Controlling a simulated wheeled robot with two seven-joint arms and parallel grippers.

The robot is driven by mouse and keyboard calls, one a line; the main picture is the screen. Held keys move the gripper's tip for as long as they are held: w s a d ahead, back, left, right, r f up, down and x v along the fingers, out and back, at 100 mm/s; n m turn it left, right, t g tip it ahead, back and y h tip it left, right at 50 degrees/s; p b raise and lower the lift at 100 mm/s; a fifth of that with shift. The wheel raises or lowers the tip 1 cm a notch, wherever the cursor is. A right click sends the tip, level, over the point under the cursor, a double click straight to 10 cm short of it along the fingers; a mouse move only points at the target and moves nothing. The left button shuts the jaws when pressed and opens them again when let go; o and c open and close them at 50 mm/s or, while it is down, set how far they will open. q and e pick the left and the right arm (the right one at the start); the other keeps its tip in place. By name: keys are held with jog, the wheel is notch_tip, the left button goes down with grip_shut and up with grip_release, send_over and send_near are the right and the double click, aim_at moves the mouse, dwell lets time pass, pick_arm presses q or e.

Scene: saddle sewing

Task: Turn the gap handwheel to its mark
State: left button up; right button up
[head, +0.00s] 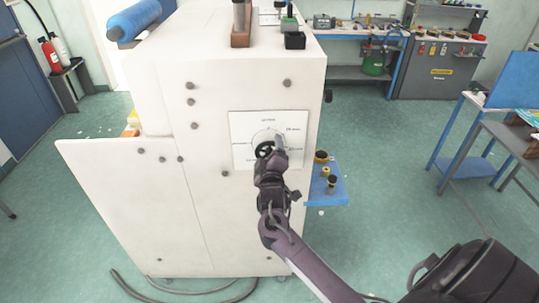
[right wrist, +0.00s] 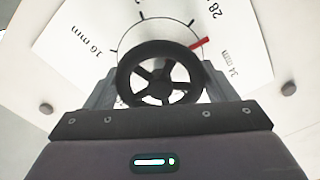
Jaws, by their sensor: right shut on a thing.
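The gap handwheel (head: 264,150) is a small black wheel on a white dial plate (head: 240,124) on the side of the white machine. In the right wrist view the spoked handwheel (right wrist: 160,47) sits between the two fingers of my right gripper (right wrist: 160,85), which is shut on its rim. A red bar (right wrist: 200,43) lies at the wheel's upper right, across the thin dial circle, between the 28 and 34 mm labels. A 16 mm label is at upper left. My right gripper (head: 270,150) covers part of the dial in the head view. My left gripper is out of view.
A blue shelf (head: 325,188) with small black and yellow parts juts from the machine just right of my right gripper. Cables (head: 185,290) lie on the floor at its foot. Workbenches stand behind and at right, with open green floor between.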

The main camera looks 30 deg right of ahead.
jog(key=m+b, duration=0.1)
jog(key=m, duration=0.3)
jog(key=shift+f, duration=0.2)
jog(key=shift+m+b, duration=0.8)
jog(key=shift+m, duration=0.9)
jog(key=o, duration=1)
jog(key=shift+r, duration=0.1)
jog(key=shift+a, duration=0.1)
jog(key=shift+s+a, duration=0.15)
jog(key=shift+s, duration=0.15)
jog(key=b+v, duration=0.3)
jog(key=v, duration=0.4)
